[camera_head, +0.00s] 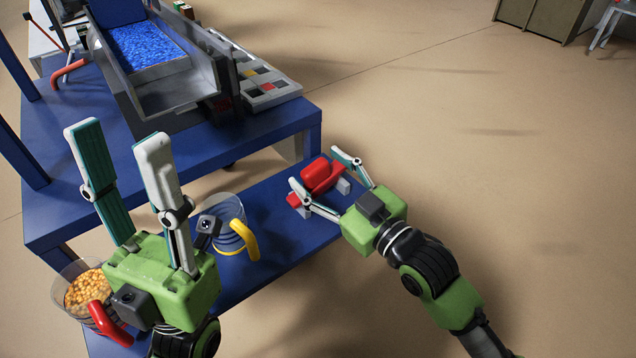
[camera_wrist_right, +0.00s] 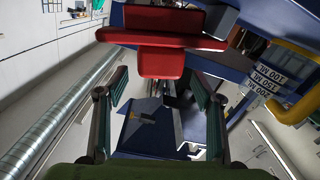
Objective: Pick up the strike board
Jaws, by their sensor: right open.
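The strike board is a red piece (camera_head: 316,173) with a thick block on a flatter bar, resting on small grey supports on the lower blue shelf. In the right wrist view, the red strike board (camera_wrist_right: 160,63) fills the top centre, its lower block in line with the space between the fingertips. My right gripper (camera_head: 314,167) is open, its two fingers reaching to either side of the strike board. I cannot tell if they touch it. My left gripper (camera_head: 117,134) is open and empty, pointing up over the left end of the blue table.
A clear jug with a yellow handle (camera_head: 243,237) stands left of the strike board. A jug of orange pieces with a red handle (camera_head: 103,318) stands lower left. A machine with a tray of blue pellets (camera_head: 147,45) and a button panel (camera_head: 262,90) are on the upper table (camera_head: 62,200). Floor right is clear.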

